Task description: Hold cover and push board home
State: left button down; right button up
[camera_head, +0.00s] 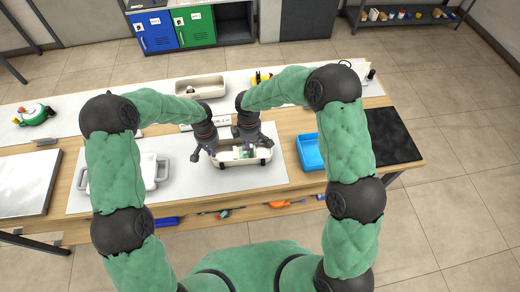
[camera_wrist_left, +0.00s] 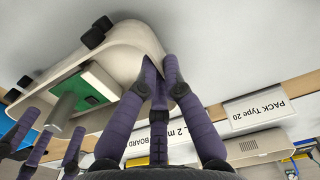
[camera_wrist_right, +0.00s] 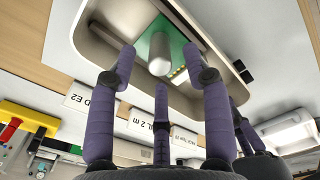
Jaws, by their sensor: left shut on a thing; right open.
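The cream monitor cover (camera_head: 232,166) lies like a shallow tray on the pale mat, in front of my grippers in the head view. A green board (camera_wrist_right: 178,42) with a grey-white cylinder on it sits inside the cover; whether it is fully seated cannot be told. It also shows in the left wrist view (camera_wrist_left: 100,82). My left gripper (camera_head: 205,154) is shut on the cover's wall (camera_wrist_left: 120,40) at its left end. My right gripper (camera_head: 250,136) is open and empty over the cover, its fingers (camera_wrist_right: 165,75) apart near the board.
A blue tray (camera_head: 308,152) stands right of the cover, with a black pad (camera_head: 393,135) beyond. A white handled case (camera_head: 155,172) lies to the left. A beige bin (camera_head: 200,87) is behind. Labels such as the PACK label (camera_wrist_left: 258,108) line the mat's edge.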

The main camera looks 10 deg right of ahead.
notch_tip(320, 180, up, 11)
dwell(0.4)
pick_arm(q)
jog(key=c, duration=1.3)
grip_release()
notch_tip(320, 180, up, 12)
